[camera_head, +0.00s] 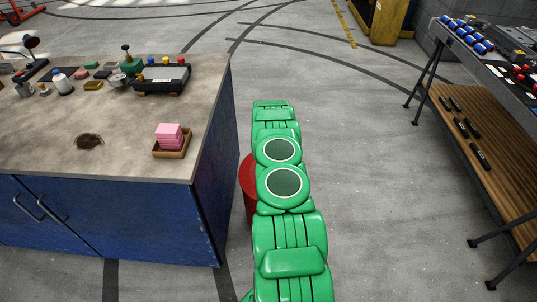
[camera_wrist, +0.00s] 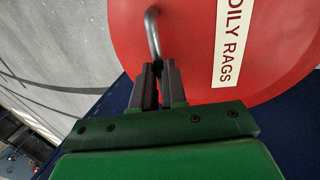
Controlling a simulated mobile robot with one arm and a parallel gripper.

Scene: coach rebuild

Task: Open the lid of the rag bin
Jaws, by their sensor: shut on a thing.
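The rag bin is red; in the head view a strip of the rag bin (camera_head: 246,178) shows beside the blue cabinet, mostly hidden behind my green arm. In the wrist view its round red lid (camera_wrist: 185,60) fills the upper middle, with a white label reading "OILY RAGS" (camera_wrist: 229,40). A curved grey metal handle (camera_wrist: 152,30) stands at the lid's left part. My gripper (camera_wrist: 160,78) has its dark fingers closed on the lower end of this handle. The gripper is hidden in the head view. I cannot tell whether the lid is raised.
A blue cabinet with a worktop (camera_head: 110,130) stands directly left of the bin, carrying a pink block stack in a tray (camera_head: 170,142) and several small items. A bench with a wooden lower shelf (camera_head: 485,165) stands at the right. The floor between is clear.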

